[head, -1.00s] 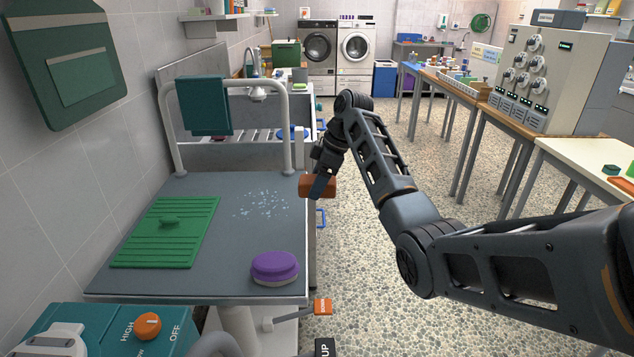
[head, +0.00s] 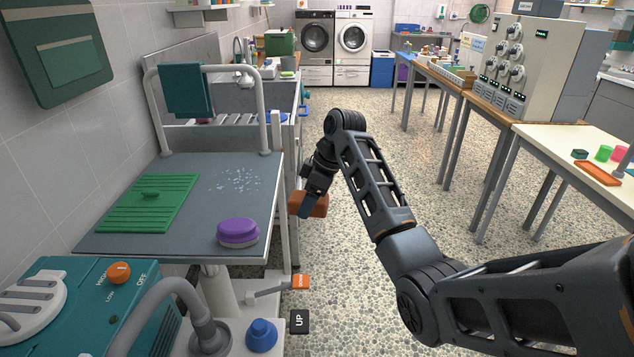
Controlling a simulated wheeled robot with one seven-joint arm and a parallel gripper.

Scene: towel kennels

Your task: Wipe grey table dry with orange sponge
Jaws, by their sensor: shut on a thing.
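The grey table (head: 205,226) stands at the left in the head view, with a patch of water drops (head: 240,181) on its top near the right side. My gripper (head: 308,205) is shut on the orange sponge (head: 318,205). The sponge is to the right of the table's right edge, beside the wet patch and apart from it. Part of the sponge is hidden behind the gripper fingers.
A green ribbed mat (head: 150,205) and a purple brush (head: 238,232) lie on the table. A teal towel (head: 187,91) hangs on the rail at its far end. A teal machine (head: 85,300) stands in front. Open speckled floor (head: 390,150) lies to the right.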

